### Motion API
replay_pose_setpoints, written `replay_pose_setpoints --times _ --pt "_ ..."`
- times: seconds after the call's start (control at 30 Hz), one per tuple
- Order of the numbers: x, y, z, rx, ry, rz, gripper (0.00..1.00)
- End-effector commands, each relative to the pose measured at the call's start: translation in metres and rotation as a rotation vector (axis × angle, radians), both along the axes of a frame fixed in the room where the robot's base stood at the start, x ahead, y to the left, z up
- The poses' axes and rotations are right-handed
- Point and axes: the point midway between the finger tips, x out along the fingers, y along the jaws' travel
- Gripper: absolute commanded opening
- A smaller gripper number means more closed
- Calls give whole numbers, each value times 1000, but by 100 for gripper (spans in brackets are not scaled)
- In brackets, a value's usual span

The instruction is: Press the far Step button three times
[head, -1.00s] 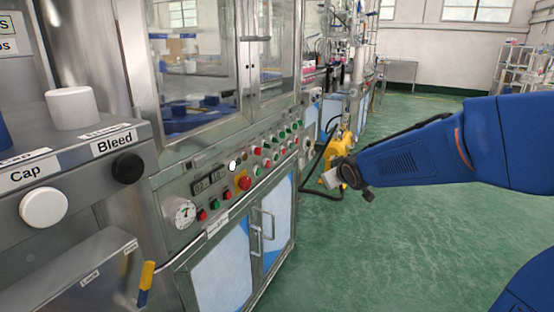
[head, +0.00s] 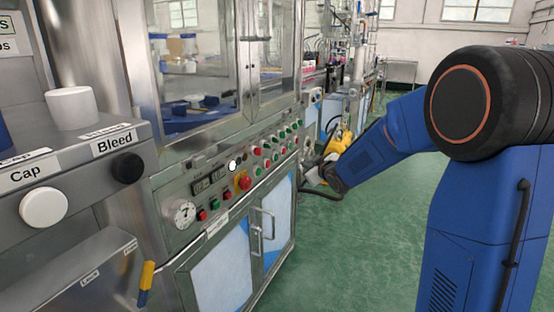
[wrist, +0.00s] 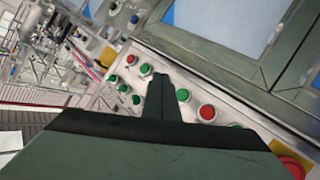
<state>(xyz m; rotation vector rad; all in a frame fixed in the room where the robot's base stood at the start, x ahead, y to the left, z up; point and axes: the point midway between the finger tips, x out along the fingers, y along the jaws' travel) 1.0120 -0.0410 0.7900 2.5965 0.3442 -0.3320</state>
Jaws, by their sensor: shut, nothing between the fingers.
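The control panel (head: 222,180) on the machine front carries rows of green and red push buttons; their labels are too small to read, so I cannot tell which is the far Step button. My gripper (head: 314,174) is at the panel's far right end in the head view, its tip partly unclear. In the wrist view my gripper (wrist: 159,78) is shut and empty, its dark fingers pointing at the panel. A green button (wrist: 183,95) lies just right of the fingers and another green button (wrist: 145,69) just left. I cannot tell if the fingers touch the panel.
A red button (wrist: 206,112) sits farther right, and a large red button on yellow (head: 244,183) is nearer on the panel. Cabinet door handles (head: 268,222) stick out below. A yellow machine (head: 340,140) stands behind my gripper. The green floor (head: 350,260) is open.

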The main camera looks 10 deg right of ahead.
Motion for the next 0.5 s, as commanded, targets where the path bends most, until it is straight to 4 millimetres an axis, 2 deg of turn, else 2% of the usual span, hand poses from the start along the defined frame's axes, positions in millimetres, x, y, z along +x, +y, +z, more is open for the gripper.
replay_pose_setpoints --times 0.27,0.5 --pt "3 4 0 0 0 0 0" --pt "16 24 0 1 2 1 0"
